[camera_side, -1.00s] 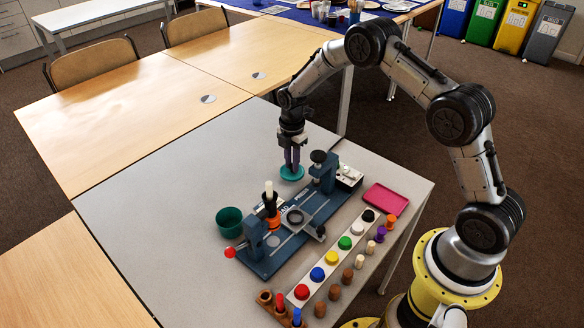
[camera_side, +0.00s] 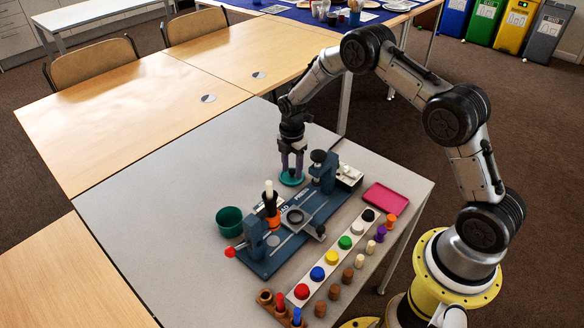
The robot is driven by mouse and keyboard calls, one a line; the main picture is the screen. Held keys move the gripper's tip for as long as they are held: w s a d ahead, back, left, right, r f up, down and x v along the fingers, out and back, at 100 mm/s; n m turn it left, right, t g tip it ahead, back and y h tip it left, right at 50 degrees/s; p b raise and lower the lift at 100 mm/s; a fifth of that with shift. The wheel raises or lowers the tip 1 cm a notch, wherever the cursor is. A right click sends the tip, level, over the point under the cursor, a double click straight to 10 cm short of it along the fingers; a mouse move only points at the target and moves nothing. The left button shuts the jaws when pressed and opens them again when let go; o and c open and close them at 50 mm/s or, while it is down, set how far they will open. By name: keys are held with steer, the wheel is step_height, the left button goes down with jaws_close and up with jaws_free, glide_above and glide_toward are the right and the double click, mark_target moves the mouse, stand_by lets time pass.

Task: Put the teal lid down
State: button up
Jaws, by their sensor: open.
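The teal lid (camera_side: 291,180) lies flat on the grey table, just behind the blue press fixture. My gripper (camera_side: 291,168) is directly above it, pointing down, with its fingers spread apart on either side of the lid's middle. The fingertips are very close to the lid; I cannot tell whether they touch it. Part of the lid's top is hidden behind the fingers.
The blue fixture (camera_side: 286,237) with upright posts stands close in front of the lid. A green bowl (camera_side: 229,222) is to its left. A white strip of coloured knobs (camera_side: 318,288) and a pink tray (camera_side: 386,198) lie to the right. The table's left part is clear.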

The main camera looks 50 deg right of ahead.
step_height(320, 180, up, 12)
steer(key=shift+r, duration=0.25)
step_height(320, 180, up, 11)
steer(key=m+t, duration=0.1)
steer(key=m, duration=0.3)
glide_above(292, 171)
steer(key=s+a, duration=0.2)
steer(key=s, duration=0.3)
steer(key=s+a+r+m+t, duration=0.25)
steer(key=s+r+m, duration=0.25)
steer(key=s+r, duration=0.4)
steer(key=s+a+m+t, duration=0.2)
steer(key=s+m, duration=0.7)
steer(key=s, duration=1)
steer(key=shift+s+a+f, duration=0.25)
steer(key=shift+a+f, duration=0.15)
steer(key=shift+a, duration=0.05)
